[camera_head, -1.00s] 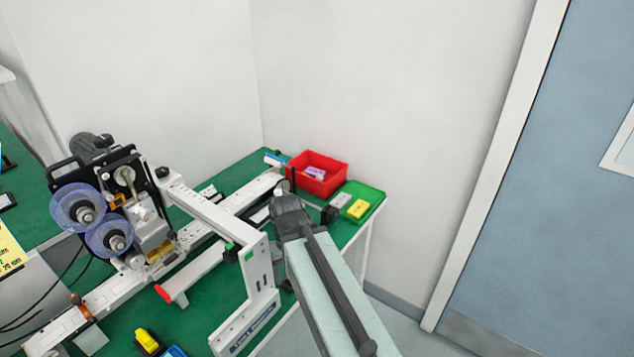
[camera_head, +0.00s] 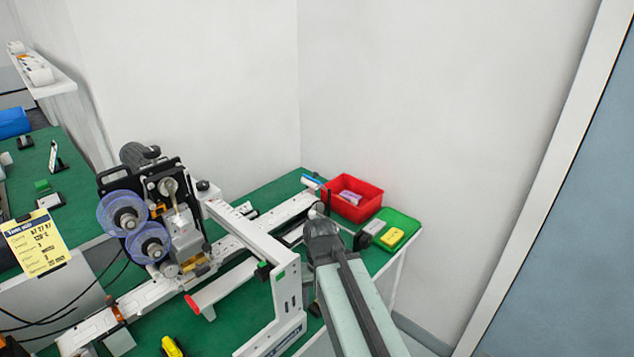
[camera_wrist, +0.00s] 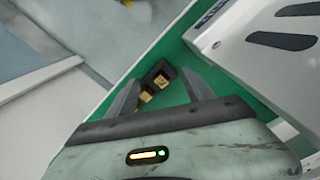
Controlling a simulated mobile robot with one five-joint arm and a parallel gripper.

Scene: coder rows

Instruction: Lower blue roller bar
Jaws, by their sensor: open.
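A short blue-and-white roller bar (camera_head: 311,181) stands at the far right end of the white conveyor (camera_head: 270,213), close to the red bin. My gripper (camera_wrist: 160,88) is open in the wrist view, with its two grey fingers spread. A small black block with yellowish faces (camera_wrist: 157,78) shows beyond and between the fingers, and nothing is clearly held. In the head view my arm reaches up from the bottom toward the conveyor's far end, and the fingertips are hard to make out. The blue roller bar cannot be made out in the wrist view.
A red bin (camera_head: 341,205) and a green tray (camera_head: 408,226) with a yellow block (camera_head: 392,236) stand at the bench's far right corner. The labelling machine with clear reels (camera_head: 120,212) and a white bracket (camera_head: 287,300) stand left of my arm. Floor shows right of the bench.

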